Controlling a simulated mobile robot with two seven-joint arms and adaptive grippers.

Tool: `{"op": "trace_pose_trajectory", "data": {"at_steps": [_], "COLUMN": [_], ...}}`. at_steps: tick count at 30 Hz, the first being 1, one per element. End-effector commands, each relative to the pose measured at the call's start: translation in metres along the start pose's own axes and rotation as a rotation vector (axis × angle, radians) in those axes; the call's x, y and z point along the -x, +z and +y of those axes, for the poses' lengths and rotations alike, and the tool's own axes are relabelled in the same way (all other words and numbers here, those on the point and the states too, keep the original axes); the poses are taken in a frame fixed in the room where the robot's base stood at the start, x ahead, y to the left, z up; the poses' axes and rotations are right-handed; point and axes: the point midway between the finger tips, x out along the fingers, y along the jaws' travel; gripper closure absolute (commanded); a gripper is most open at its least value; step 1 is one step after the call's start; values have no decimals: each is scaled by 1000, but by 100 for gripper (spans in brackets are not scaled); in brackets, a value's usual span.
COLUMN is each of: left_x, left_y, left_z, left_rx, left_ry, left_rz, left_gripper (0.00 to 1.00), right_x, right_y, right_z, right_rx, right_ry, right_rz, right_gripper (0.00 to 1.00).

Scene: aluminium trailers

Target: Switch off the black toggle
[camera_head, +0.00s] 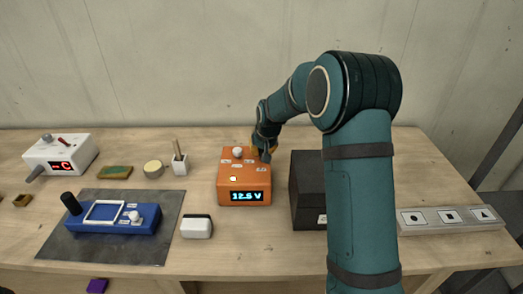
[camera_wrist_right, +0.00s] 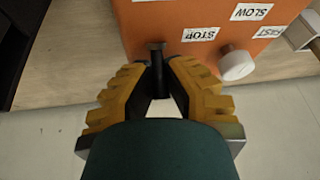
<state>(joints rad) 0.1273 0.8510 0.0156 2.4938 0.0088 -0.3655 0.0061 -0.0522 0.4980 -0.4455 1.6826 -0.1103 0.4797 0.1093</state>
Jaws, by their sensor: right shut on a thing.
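The orange box (camera_head: 244,180) stands on the table with a lit display (camera_head: 247,196). Its top carries small labels, a white knob (camera_head: 238,152) and a lit light (camera_head: 233,179). My right gripper (camera_head: 265,150) is at the box's far right corner. In the right wrist view, the black toggle (camera_wrist_right: 156,52) stands by the orange box (camera_wrist_right: 165,15) between the tips of my yellow fingers (camera_wrist_right: 160,72), which are closed on it. A STOP label (camera_wrist_right: 200,34) and the white knob (camera_wrist_right: 236,65) are beside it. In the head view my gripper hides the toggle. My left gripper is out of view.
A black box (camera_head: 307,185) stands close right of the orange box. A white eraser (camera_head: 196,227) lies in front. A blue device (camera_head: 118,218) sits on a grey mat (camera_head: 75,243). A white device (camera_head: 62,154) is far left; a grey panel (camera_head: 440,228) is right.

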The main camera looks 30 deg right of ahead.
Motion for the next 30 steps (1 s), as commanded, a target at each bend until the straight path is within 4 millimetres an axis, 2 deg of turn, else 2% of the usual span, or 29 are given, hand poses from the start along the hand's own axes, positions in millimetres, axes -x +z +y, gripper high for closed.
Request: {"op": "trace_pose_trajectory", "data": {"at_steps": [8, 21, 30], "left_x": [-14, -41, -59], "left_y": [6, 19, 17], "left_z": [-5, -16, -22], "left_rx": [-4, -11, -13], "left_ry": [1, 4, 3], "left_rz": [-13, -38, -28], "left_gripper": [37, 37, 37], "right_x": [-1, 4, 7], "right_y": [5, 14, 20], "right_z": [-2, -5, -5], "right_rx": [18, 65, 90], "right_ry": [13, 52, 80], "right_rz": [98, 386, 587], "right_gripper": [100, 100, 100]}}
